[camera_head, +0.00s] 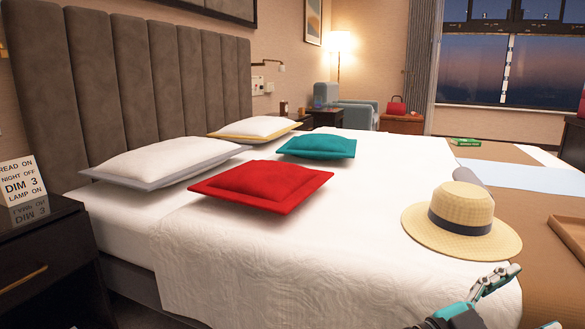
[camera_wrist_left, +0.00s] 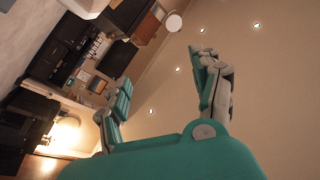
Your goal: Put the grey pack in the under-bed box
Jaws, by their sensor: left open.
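A small grey object (camera_head: 467,176) shows partly behind the straw hat on the bed; I cannot tell whether it is the grey pack. The under-bed box is not visible in either view. My left gripper (camera_head: 497,281) is at the lower right of the head view, in front of the hat, partly cut off by the bottom edge. In the left wrist view my left gripper (camera_wrist_left: 160,68) has its two teal fingers spread apart with nothing between them.
The straw hat (camera_head: 459,222) sits on the white bed (camera_head: 270,270). A red cushion (camera_head: 262,186), a teal cushion (camera_head: 317,146) and pale pillows lie farther left. A wooden tray (camera_head: 570,236) is at the right edge. A dark nightstand (camera_head: 45,265) stands at left.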

